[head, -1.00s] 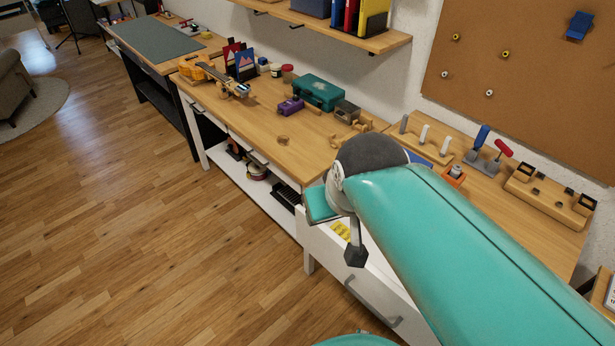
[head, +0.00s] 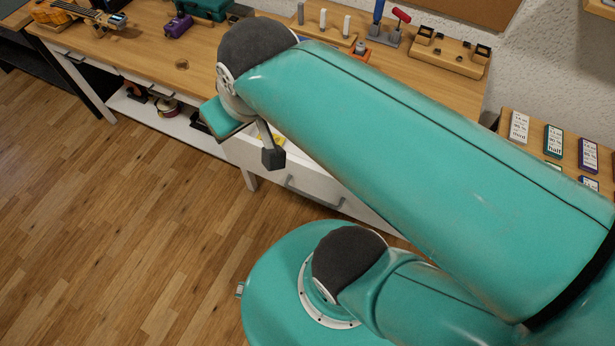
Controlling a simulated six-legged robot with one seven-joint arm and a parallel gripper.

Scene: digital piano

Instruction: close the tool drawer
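The white tool drawer (head: 290,185) is under the workbench at the centre of the head view and stands pulled out. Its grey bar handle (head: 316,192) is on the front face. My gripper (head: 272,158) shows only in part, as a dark tip over the drawer's near edge in the picture. I cannot tell whether it touches the drawer, and its finger opening is hidden.
The wooden workbench top (head: 150,50) holds a guitar (head: 90,14), a purple tool (head: 178,25) and a wooden rack (head: 450,52). A low white shelf (head: 150,112) is left of the drawer. A card stand (head: 535,170) is at right. The wood floor (head: 110,240) at left is clear.

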